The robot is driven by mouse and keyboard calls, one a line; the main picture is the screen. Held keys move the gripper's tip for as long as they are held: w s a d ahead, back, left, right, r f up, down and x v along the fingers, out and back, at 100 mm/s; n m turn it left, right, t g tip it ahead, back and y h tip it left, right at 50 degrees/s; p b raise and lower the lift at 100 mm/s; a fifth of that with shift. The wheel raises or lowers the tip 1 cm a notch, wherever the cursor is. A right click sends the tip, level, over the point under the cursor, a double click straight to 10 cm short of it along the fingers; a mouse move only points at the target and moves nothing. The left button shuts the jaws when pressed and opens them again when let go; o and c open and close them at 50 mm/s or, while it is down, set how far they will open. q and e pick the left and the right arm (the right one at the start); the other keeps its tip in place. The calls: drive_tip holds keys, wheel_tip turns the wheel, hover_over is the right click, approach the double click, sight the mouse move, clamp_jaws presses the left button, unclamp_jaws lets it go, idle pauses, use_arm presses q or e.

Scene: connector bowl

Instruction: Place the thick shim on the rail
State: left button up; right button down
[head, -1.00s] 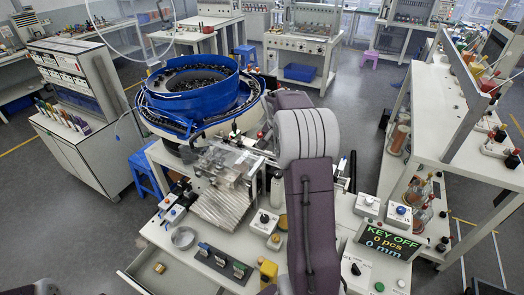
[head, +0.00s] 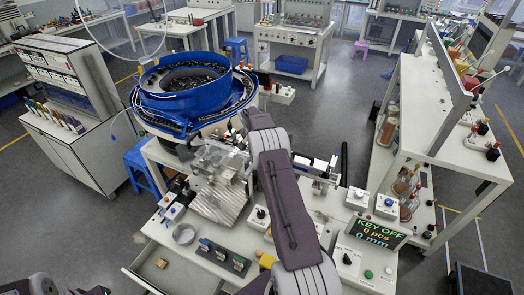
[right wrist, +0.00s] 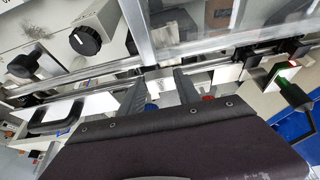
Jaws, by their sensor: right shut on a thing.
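My right gripper (right wrist: 160,92) is shut on a pale piece (right wrist: 163,94), which I take to be the thick shim; little of it shows between the fingers. A long metal rail (right wrist: 85,76) runs across the right wrist view, close by the fingers. I cannot tell whether the piece touches it. In the head view my right arm crosses the bench and its gripper is hidden. A black holder (head: 220,259) with several coloured-label pieces stands at the front of the bench. My left gripper is not clearly in view.
A blue bowl feeder (head: 185,88) stands at the back left of the bench. A clear guard (head: 216,160) is in front of it. A display (head: 377,231) reads KEY OFF, 0 pcs, 0 mm. A black knob (right wrist: 85,40) sits near the rail. An open drawer (head: 150,274) is at the front left.

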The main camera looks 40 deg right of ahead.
drive_tip(key=shift+w+d+f, duration=0.1)
drive_tip(key=shift+f, duration=0.85)
use_arm(q)
drive_tip(key=shift+w+r, duration=0.1)
drive_tip(key=shift+r, duration=0.3)
drive_tip(key=shift+f, duration=0.1)
use_arm(e)
drive_tip(key=shift+f, duration=0.2)
drive_tip(key=c, duration=0.9)
unclamp_jaws()
drive_tip(key=shift+o, duration=0.2)
drive_tip(key=shift+r, duration=0.15)
drive_tip(key=shift+r, duration=0.3)
drive_tip(key=b+v, duration=0.2)
drive_tip(key=v, duration=0.9)
drive_tip(key=shift+a+r, duration=0.25)
drive_tip(key=shift+a, duration=0.05)
use_arm(q)
wheel_tip(320, 180, down, 2)
drive_tip(key=shift+f, duration=0.15)
